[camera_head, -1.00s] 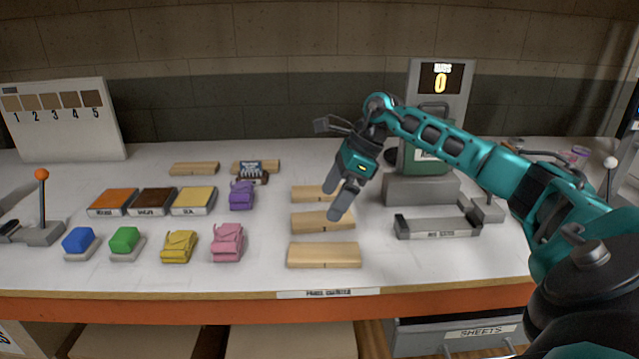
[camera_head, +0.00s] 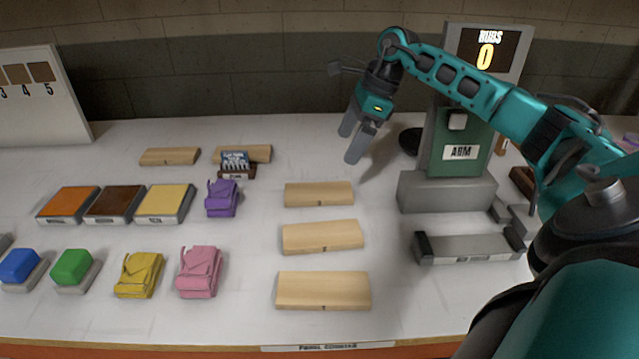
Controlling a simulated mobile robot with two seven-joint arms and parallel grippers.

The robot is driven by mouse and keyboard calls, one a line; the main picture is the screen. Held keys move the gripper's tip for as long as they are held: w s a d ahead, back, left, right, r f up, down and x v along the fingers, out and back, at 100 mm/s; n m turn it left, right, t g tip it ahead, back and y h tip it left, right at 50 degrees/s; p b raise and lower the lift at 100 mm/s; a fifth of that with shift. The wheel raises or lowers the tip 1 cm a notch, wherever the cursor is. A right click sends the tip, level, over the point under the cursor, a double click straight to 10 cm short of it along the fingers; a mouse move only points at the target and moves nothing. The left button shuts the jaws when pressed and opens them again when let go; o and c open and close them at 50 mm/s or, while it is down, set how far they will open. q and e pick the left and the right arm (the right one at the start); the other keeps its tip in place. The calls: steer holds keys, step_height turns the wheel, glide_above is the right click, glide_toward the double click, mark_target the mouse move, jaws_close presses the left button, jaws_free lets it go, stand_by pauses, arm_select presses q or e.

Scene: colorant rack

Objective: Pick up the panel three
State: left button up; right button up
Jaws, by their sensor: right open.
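Three pale wooden panels lie in a column on the white table: a far one (camera_head: 319,194), a middle one (camera_head: 322,237) and a near one (camera_head: 323,290). Two more wooden panels lie at the back left, one bare (camera_head: 169,156) and one (camera_head: 258,153) partly hidden by a small dark block with a picture card. No number shows on any panel, so I cannot tell which is panel three. My right gripper (camera_head: 354,142) is open and empty, with its fingers pointing down. It appears beyond the far panel of the column, apart from it. My left gripper is not in view.
A green machine marked ARM (camera_head: 461,145) stands right of the panels, with a grey tray (camera_head: 467,248) in front. Purple, yellow and pink bags (camera_head: 200,272) and colour pads (camera_head: 164,203) lie left. A numbered board (camera_head: 40,100) stands back left. Table between panels and machine is clear.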

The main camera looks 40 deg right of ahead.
steer(key=b, duration=0.1)
glide_toward(320, 191)
steer(key=f, duration=0.2)
steer(key=shift+w+a+f, duration=0.1)
steer(key=shift+w+f, duration=0.2)
steer(key=shift+f, duration=0.1)
steer(key=b+x, duration=0.1)
steer(key=x, duration=0.2)
steer(key=b+x, duration=0.1)
steer(key=x, duration=0.1)
steer(key=shift+w+a+f+b, duration=0.15)
steer(key=shift+a+f+b, duration=0.05)
steer(key=shift+a+b, duration=0.2)
steer(key=shift+r, duration=0.1)
steer(key=c, duration=1.2)
